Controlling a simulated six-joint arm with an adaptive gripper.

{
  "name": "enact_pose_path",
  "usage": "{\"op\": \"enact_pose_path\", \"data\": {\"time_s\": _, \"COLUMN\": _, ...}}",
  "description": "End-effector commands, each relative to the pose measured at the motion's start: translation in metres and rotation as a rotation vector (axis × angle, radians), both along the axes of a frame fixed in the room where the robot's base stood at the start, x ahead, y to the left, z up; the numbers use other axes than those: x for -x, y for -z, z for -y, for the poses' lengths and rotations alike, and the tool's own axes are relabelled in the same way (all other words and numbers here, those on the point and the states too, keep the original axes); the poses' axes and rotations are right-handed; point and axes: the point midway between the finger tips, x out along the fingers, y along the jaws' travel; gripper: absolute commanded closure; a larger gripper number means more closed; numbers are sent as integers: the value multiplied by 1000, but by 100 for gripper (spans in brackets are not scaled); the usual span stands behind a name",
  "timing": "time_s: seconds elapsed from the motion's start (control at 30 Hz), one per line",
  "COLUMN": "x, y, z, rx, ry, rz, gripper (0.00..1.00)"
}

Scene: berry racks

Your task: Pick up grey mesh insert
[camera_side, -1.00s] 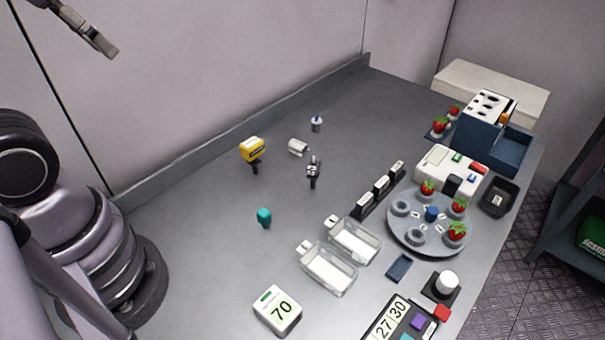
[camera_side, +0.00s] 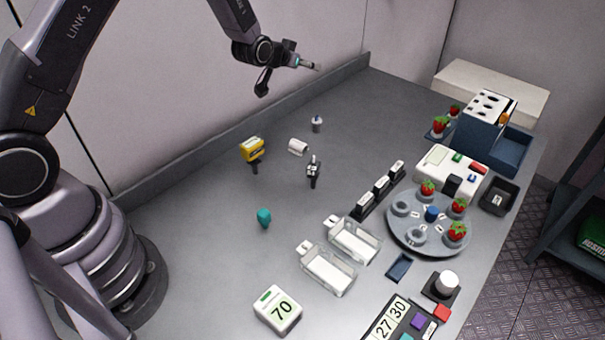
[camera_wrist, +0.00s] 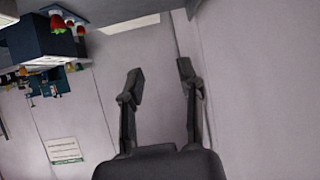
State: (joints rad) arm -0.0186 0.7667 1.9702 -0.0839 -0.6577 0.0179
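No surface that is clearly a mesh shows at this size. My gripper (camera_side: 317,67) is high above the far edge of the table, well apart from that piece. In the wrist view my gripper (camera_wrist: 158,80) has its two fingers spread, with nothing between them. The piece is not seen in the wrist view.
Two clear boxes (camera_side: 327,286) stand near mid-table. A round grey tray (camera_side: 404,240) holds strawberries and cups. A dark blue rack (camera_side: 477,139), a white device (camera_side: 437,175) and a black bin (camera_side: 511,188) stand at right. Small tools lie at left-centre, including a yellow one (camera_side: 252,150).

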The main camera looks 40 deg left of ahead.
Motion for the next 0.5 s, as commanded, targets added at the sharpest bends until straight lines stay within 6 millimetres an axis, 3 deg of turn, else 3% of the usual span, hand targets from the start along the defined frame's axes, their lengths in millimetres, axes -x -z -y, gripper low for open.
{"op": "enact_pose_path", "data": {"time_s": 0.03, "x": -6, "y": 29, "z": -2, "rx": -5, "ry": -7, "rz": 15, "gripper": 64}}
{"op": "enact_pose_path", "data": {"time_s": 0.2, "x": -15, "y": 80, "z": -7, "rx": -22, "ry": -23, "rz": 86, "gripper": 64}}
{"op": "enact_pose_path", "data": {"time_s": 0.5, "x": -15, "y": 124, "z": -9, "rx": -29, "ry": -28, "rz": 113, "gripper": 64}}
